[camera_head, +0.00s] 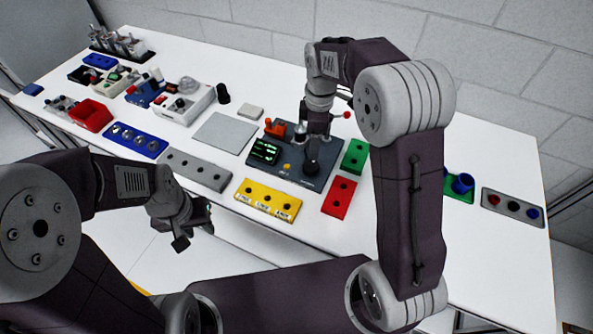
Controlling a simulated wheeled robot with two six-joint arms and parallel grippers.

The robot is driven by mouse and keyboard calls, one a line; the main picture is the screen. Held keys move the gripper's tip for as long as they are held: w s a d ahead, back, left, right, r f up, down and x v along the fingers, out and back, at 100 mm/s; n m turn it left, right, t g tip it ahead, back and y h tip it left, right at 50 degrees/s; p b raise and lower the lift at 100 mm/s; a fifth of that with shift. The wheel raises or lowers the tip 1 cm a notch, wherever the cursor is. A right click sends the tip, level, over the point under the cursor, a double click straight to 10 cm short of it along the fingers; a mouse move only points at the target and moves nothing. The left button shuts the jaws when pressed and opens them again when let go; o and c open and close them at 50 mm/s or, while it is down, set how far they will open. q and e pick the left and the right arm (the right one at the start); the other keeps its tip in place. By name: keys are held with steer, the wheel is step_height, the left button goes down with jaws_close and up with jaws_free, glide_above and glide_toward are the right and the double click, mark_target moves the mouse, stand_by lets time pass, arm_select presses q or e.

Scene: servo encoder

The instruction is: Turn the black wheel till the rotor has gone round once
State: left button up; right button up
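The servo encoder unit is a dark grey plate (318,181) in the middle of the table. It bears a small screen with green marks (265,150), an orange part (275,129) and a yellow button (287,167). The black wheel (311,169) shows at the plate's front right. My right gripper (313,153) points down right above the wheel; its fingers are dark and small, and I cannot tell whether they touch it or are shut. The rotor cannot be made out clearly. My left gripper (196,229) is open and empty, in front of the table's near edge.
A yellow block (267,206), a red block (338,197) and a green block (355,155) stand close around the plate. A grey strip (197,170) and flat grey pad (224,134) lie left. Coloured trays and devices crowd the far left. The right front tabletop is mostly clear.

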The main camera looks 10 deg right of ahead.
mark_target(310, 165)
steer(key=f, duration=0.3)
steer(key=shift+w+d+f+g, duration=0.15)
steer(key=shift+d+f+g, duration=0.1)
steer(key=shift+f+g, duration=0.1)
steer(key=f, duration=0.1)
steer(key=a+f, duration=0.1)
steer(key=f, duration=0.2)
steer(key=shift+s+a+f+p, duration=0.25)
steer(key=shift+a+f+p, duration=0.05)
steer(key=shift+a+p, duration=0.05)
steer(key=shift+w+d+f, duration=0.1)
steer(key=shift+d+f, duration=0.05)
steer(key=shift+f, duration=0.4)
steer(key=shift+w+d+f, duration=0.1)
steer(key=shift+f, duration=0.45)
steer(key=shift+d+f, duration=0.15)
steer(key=shift+f, duration=0.1)
steer(key=shift+s+a+r, duration=0.1)
steer(key=shift+a, duration=0.1)
steer(key=shift+c, duration=1.2)
steer(key=c, duration=1.1)
arm_select(q)
steer(key=shift+r, duration=0.65)
